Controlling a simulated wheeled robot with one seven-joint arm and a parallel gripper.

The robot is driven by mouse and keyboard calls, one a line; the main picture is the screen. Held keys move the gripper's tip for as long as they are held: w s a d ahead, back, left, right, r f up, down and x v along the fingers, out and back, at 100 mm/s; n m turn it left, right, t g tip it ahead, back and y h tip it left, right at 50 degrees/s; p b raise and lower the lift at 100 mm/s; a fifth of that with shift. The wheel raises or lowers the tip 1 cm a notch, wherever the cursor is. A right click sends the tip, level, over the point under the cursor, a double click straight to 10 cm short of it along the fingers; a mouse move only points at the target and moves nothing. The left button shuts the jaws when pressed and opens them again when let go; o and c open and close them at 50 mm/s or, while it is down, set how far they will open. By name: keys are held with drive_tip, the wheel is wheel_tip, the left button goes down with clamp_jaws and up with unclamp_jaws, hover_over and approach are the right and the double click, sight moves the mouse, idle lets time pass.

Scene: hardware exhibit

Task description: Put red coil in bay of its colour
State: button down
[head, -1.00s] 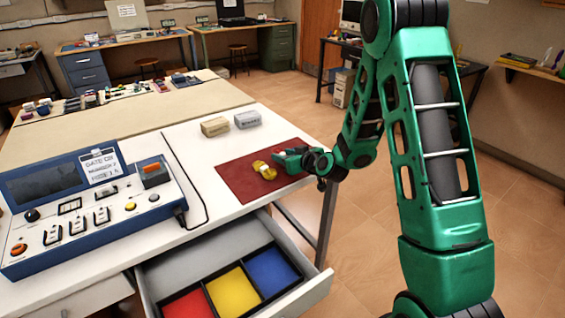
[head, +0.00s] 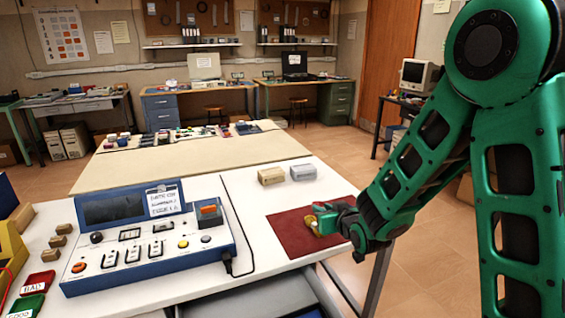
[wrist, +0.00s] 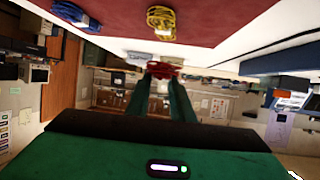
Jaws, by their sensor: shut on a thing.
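My gripper (wrist: 160,84) is shut on the red coil (wrist: 163,70), which sits between the fingertips in the wrist view. In the head view my gripper (head: 322,210) is over the dark red mat (head: 290,236), and the red coil cannot be made out clearly there. A yellow coil (wrist: 161,20) lies on the mat, apart from the held coil; it shows partly beside my gripper in the head view. A blue coil (wrist: 75,14) also lies on the mat. The drawer (head: 265,300) is open at the bottom edge; its red bay is out of view.
A blue control console (head: 150,235) stands on the bench left of the mat. Two small blocks, one tan (head: 271,176) and one grey (head: 304,172), sit behind the mat. Red and green labelled pieces (head: 38,283) lie at the far left.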

drive_tip(key=d+m+h, duration=0.1)
drive_tip(key=d, duration=0.1)
drive_tip(key=d+f+m+h, duration=0.1)
drive_tip(key=d, duration=0.1)
drive_tip(key=d+f+h, duration=0.1)
drive_tip(key=d, duration=0.1)
drive_tip(key=shift+w+d+f+m, duration=0.1)
drive_tip(key=shift+w+d+m, duration=0.05)
drive_tip(key=shift+w+m, duration=0.25)
drive_tip(key=d+r+m+h, duration=0.1)
drive_tip(key=d+m+h, duration=0.1)
drive_tip(key=d, duration=0.4)
drive_tip(key=shift+r+m+g+h, duration=0.3)
drive_tip(key=shift+r+m+h, duration=0.1)
drive_tip(key=shift+h, duration=0.4)
drive_tip(key=shift+f, duration=0.1)
